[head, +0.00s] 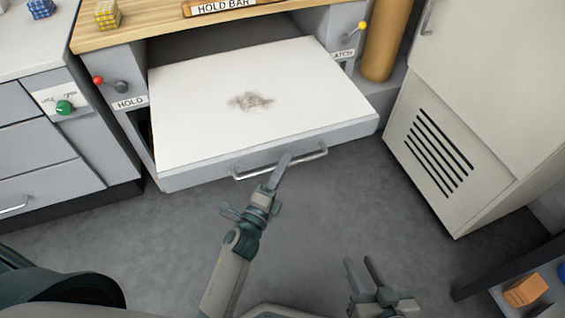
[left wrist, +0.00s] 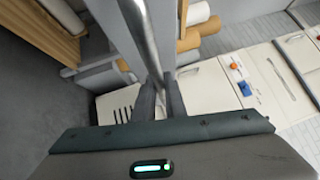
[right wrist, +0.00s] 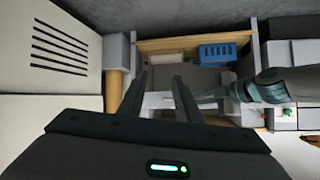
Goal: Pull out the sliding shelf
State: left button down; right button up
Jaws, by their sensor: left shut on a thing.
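The sliding shelf (head: 205,125) is a white board with a grey smudge on top. It sticks out from under a wooden-topped bench. A metal bar handle (head: 305,156) runs along its grey front edge. My left gripper (head: 282,165) is shut on this handle right of its middle; the bar also passes between its fingers in the left wrist view (left wrist: 140,35). My right gripper (head: 364,272) is open and empty, low over the floor, apart from the shelf. A red-knobbed lever (head: 110,84) labelled HOLD and a yellow-knobbed lever (head: 355,32), label partly readable as "ATCH", flank the shelf.
A bar labelled HOLD BAR (head: 225,8) lies on the wooden bench top. A grey drawer cabinet (head: 40,150) stands left, a pale vented cabinet (head: 440,140) right. A brown roll (head: 388,40) stands between bench and vented cabinet. The floor before the shelf is clear.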

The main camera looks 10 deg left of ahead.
pick_arm(q)
jog(key=c, duration=1.8)
grip_release()
jog(key=shift+s, duration=0.1)
